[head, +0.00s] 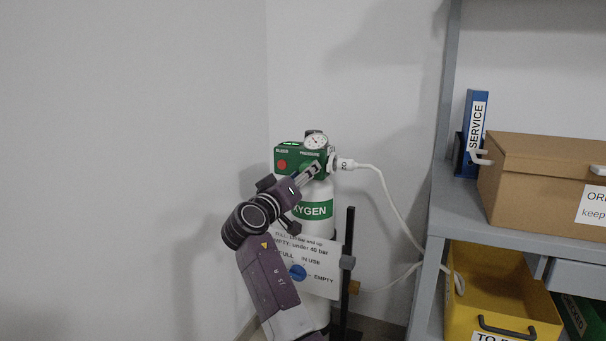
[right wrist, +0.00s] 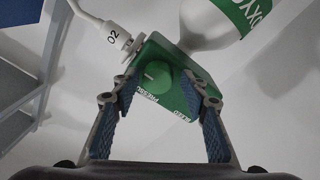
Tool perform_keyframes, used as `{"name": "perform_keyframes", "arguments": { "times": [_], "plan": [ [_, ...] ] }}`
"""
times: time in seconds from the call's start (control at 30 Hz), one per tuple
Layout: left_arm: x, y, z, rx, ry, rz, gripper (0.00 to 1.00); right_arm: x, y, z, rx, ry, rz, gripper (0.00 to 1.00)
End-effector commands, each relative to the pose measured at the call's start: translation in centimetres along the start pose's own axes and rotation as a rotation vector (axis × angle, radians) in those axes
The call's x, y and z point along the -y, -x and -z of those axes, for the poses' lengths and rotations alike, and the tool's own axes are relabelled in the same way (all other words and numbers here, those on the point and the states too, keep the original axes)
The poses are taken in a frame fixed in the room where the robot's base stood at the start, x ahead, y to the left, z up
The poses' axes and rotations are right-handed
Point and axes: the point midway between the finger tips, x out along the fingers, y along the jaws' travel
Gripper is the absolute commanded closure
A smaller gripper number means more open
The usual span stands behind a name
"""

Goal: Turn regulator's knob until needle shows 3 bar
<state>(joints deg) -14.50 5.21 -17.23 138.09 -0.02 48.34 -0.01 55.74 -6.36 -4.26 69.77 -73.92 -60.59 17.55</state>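The green regulator (head: 289,154) sits on top of a white oxygen cylinder (head: 320,188), with a round pressure gauge (head: 316,142) on top. The gauge is too small to read the needle. A red bleed button (head: 282,164) is on the regulator's left. My right gripper (head: 314,169) is at the right part of the regulator's front and covers most of the knob in the head view. In the right wrist view the green round knob (right wrist: 155,76) lies between the open fingers (right wrist: 166,88), nearer the left one. Contact cannot be told. My left gripper is out of view.
A white O2 plug (head: 344,164) and hose leave the regulator's right side. A sign with a blue dial (head: 298,272) hangs below, beside a black post (head: 348,240). A grey shelf (head: 470,215) at right holds a cardboard box (head: 535,175), blue binder (head: 475,125) and yellow bin (head: 490,275).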

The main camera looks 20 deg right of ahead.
Motion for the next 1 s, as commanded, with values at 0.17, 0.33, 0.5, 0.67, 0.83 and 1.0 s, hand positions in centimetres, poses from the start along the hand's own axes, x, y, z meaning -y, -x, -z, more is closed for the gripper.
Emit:
{"name": "perform_keyframes", "arguments": {
  "times": [0.17,0.33,0.5,0.67,0.83,1.0],
  "plan": [
    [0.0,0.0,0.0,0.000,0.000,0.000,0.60,-0.2,0.0,0.2,-0.003,-0.001,-0.002,0.53],
    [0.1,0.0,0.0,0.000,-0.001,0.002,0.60,-0.1,0.2,0.2,-0.005,-0.001,-0.002,0.53],
    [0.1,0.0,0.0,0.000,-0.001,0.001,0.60,-0.1,2.3,0.2,-0.006,-0.004,0.000,0.53],
    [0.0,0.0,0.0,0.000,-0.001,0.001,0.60,0.0,5.8,0.2,-0.005,-0.004,0.002,0.53],
    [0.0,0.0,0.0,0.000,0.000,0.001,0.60,0.0,9.2,0.1,-0.003,-0.003,0.001,0.53],
    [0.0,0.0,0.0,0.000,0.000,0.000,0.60,-0.1,11.3,0.1,-0.003,-0.002,0.000,0.53]
  ]
}}
